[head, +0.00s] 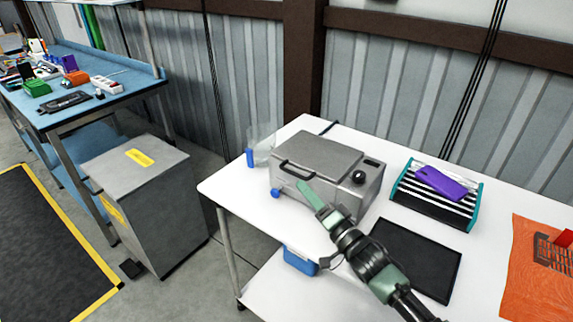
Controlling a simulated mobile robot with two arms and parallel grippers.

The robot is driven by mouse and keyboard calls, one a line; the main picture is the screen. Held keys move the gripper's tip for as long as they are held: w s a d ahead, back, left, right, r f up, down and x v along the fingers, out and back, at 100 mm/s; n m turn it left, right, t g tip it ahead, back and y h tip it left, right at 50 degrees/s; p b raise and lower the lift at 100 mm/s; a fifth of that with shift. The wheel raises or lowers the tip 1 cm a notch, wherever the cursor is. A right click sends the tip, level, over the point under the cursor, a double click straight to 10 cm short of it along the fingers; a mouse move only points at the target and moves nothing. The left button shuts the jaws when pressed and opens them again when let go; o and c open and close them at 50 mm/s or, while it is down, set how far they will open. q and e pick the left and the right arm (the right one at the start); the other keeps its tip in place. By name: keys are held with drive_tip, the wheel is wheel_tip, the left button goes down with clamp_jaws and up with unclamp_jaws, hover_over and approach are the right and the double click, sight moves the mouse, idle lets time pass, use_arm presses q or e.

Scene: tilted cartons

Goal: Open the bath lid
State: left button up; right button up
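The bath (352,200) is a grey metal box on the white table, with a round black knob on its front right. Its lid (322,150) lies flat and looks closed. A dark bar handle (294,169) runs along the lid's front left edge. My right gripper (304,186) reaches up from the lower right, its green fingertip in front of the bath just below the handle. I cannot tell whether it touches the handle. The fingers overlap in this view, so their opening is hidden. My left gripper is not in view.
A black mat (420,262) lies right of my arm. A striped rack (435,205) holds a purple item (440,183). An orange bag (535,270) lies far right. A blue-capped clear container (262,148) stands left of the bath. A grey cabinet (150,205) stands on the floor.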

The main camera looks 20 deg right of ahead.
sight(290, 173)
drive_tip(key=x, duration=0.4)
drive_tip(key=p+x, duration=0.1)
drive_tip(key=x, duration=0.1)
drive_tip(key=shift+w+a+r, duration=0.1)
drive_tip(key=shift+a+r, duration=0.1)
drive_tip(key=shift+r, duration=0.2)
drive_tip(key=shift+w, duration=0.1)
clamp_jaws()
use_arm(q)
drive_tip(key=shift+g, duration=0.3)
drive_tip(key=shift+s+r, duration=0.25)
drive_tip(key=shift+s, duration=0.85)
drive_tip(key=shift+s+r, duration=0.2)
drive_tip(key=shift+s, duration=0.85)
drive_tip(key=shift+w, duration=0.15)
